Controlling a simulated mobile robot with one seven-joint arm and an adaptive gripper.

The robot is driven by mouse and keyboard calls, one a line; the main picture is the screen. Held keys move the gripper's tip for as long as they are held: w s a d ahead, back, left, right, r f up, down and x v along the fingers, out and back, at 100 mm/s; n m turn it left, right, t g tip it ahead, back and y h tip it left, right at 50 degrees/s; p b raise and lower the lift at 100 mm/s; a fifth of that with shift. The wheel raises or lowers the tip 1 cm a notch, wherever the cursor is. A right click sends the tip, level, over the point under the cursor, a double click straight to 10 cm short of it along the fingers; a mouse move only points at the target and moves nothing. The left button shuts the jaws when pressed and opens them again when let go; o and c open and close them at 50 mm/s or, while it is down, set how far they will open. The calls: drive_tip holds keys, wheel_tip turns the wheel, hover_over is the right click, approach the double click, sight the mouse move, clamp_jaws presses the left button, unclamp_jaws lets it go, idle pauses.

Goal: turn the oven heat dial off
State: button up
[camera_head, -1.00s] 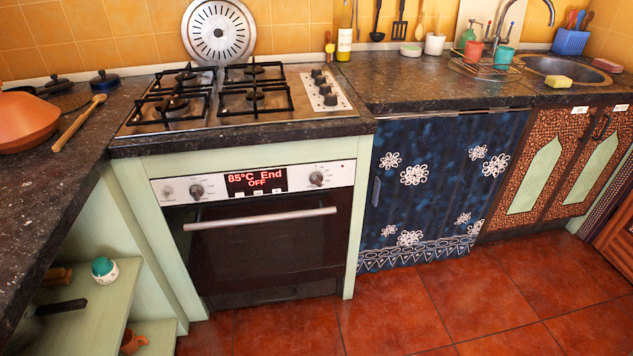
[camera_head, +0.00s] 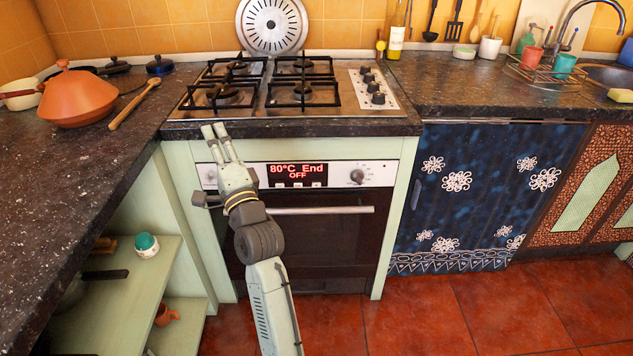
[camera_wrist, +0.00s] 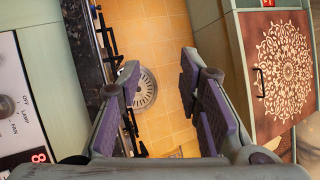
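The oven (camera_head: 330,235) has a white control panel (camera_head: 383,174) with a red display (camera_head: 297,173) reading "80°C End OFF". The right dial (camera_head: 357,176) is fully visible. I cannot tell whether I touch the panel.
The oven handle (camera_head: 330,210) runs below the panel, partly behind my arm. The hob (camera_head: 240,98) and its own knobs (camera_head: 374,86) are above. An orange pot (camera_head: 78,97) and wooden spoon (camera_head: 135,104) lie on the left counter. Open shelves (camera_head: 130,285) stand left of the oven.

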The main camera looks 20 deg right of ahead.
drive_tip(key=d+f+m+g+h, duration=0.1)
drive_tip(key=d+f+m+h, duration=0.25)
drive_tip(key=d+f, duration=0.4)
drive_tip(key=d+f+m+g+h, duration=0.15)
drive_tip(key=d+f+m, duration=0.3)
drive_tip(key=d, duration=0.55)
drive_tip(key=m+g+h, duration=0.3)
drive_tip(key=m+h, duration=0.2)
drive_tip(key=m, duration=0.4)
approach(357, 180)
drive_tip(key=shift+t, duration=0.25)
drive_tip(key=x, duration=0.3)
drive_tip(key=p+x, duration=0.1)
drive_tip(key=x, duration=0.1)
drive_tip(key=p+x, duration=0.1)
drive_tip(key=x, duration=0.2)
drive_tip(key=shift+w+d+f, duration=0.15)
drive_tip(key=shift+w+f, duration=0.15)
drive_tip(key=shift+c, duration=0.4)
clamp_jaws()
